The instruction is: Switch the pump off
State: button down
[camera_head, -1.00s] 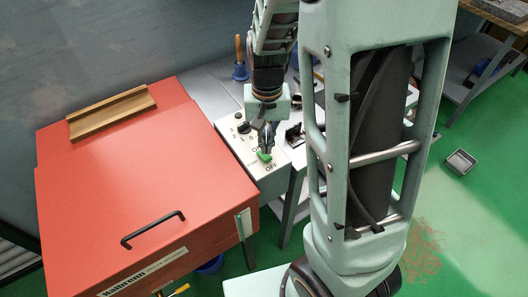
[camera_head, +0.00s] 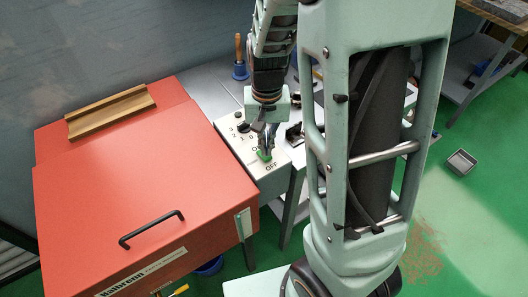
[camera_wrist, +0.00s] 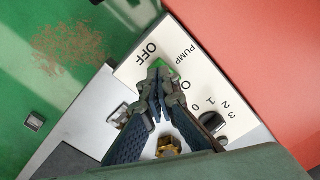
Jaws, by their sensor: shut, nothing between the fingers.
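The pump switch is a green rocker (camera_head: 265,155) on the pale control panel (camera_head: 278,168). The panel is printed PUMP, with OFF at the near end of the rocker and ON at its other end. In the wrist view the rocker (camera_wrist: 163,69) shows just past my fingertips, partly hidden by them. My gripper (camera_head: 267,147) points down at the rocker with its fingers together and nothing between them. In the wrist view the fingertips (camera_wrist: 158,80) overlap the rocker's ON-side edge; I cannot tell whether they touch it.
A black rotary knob (camera_wrist: 211,121) with numbers sits beside the rocker on the panel. A red lidded cabinet (camera_head: 130,190) with a black handle stands to the left, a wooden tray (camera_head: 112,110) on top. A wood-handled tool (camera_head: 239,60) stands behind on the grey bench.

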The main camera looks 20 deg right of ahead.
jog(key=shift+f+b, duration=0.65)
jog(key=shift+f, duration=0.25)
jog(key=shift+s+r, duration=0.1)
jog(key=shift+r+p, duration=2.95)
jog(key=shift+r, duration=0.5)
